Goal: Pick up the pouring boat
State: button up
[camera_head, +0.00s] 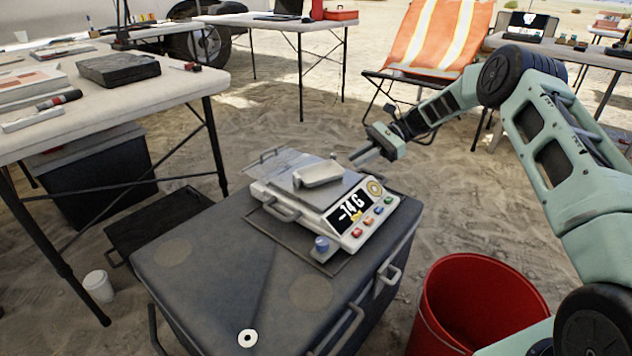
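A small pale metal dish, which looks like the pouring boat (319,174), rests on the flat plate of a digital scale (350,228). The scale stands on a dark grey case (200,265), and its display shows a negative gram reading. My gripper (363,157) hangs in the air to the right of the dish and a little higher in the picture, apart from it. Its fingers point left toward the scale. They are too small to tell whether they are open or shut. No object shows between them.
A red bucket (478,300) stands at the lower right beside the case. A white table (180,90) with a dark box (118,69) is at the left. An orange folding chair (437,35) is behind my arm. A white cup (98,286) stands on the sand.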

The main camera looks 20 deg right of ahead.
aim_at(332, 176)
jog(key=b+x, duration=0.3)
jog(key=x, duration=0.6)
jog(key=shift+s+d, duration=0.1)
jog(key=shift+s, duration=0.05)
grip_shut()
